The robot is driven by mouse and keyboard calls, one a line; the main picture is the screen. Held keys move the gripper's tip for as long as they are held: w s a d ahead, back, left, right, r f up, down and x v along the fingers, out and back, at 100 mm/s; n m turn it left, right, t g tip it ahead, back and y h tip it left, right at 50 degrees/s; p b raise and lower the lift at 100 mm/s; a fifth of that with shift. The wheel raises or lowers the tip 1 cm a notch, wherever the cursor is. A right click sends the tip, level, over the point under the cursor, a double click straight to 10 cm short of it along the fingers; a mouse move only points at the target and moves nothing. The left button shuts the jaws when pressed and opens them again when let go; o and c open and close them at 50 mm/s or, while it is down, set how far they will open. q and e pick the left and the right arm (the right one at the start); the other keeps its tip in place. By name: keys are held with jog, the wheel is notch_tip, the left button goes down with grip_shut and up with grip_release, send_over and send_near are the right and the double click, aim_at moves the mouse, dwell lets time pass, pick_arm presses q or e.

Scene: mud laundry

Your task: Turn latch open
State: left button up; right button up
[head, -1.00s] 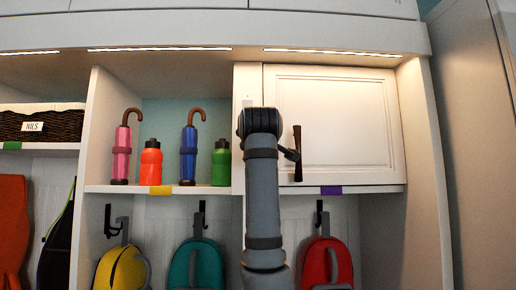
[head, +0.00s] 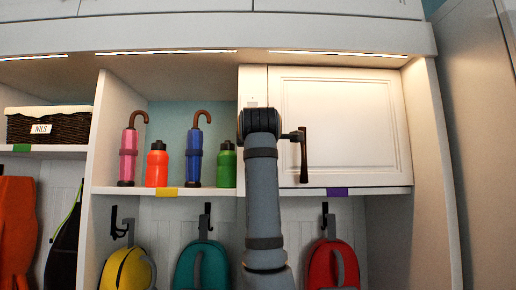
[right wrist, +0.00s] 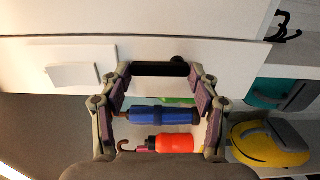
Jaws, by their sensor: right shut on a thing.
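A dark brown latch handle (head: 303,155) hangs upright in front of the closed white cabinet door (head: 345,122), near its left edge. A short dark arm runs from its upper part to the left, behind my right wrist. My left gripper is in neither view.
Left of the door, an open shelf holds a pink umbrella (head: 127,158), an orange bottle (head: 157,166), a blue umbrella (head: 194,158) and a green bottle (head: 227,166). Yellow (head: 127,268), teal (head: 202,266) and red (head: 333,266) backpacks hang below. A wicker basket (head: 75,124) sits far left.

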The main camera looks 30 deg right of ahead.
jog(key=shift+f, duration=0.1)
jog(key=o, duration=1.1)
jog(key=shift+a, duration=0.15)
jog(key=shift+o, duration=0.2)
jog(key=v, duration=1.2)
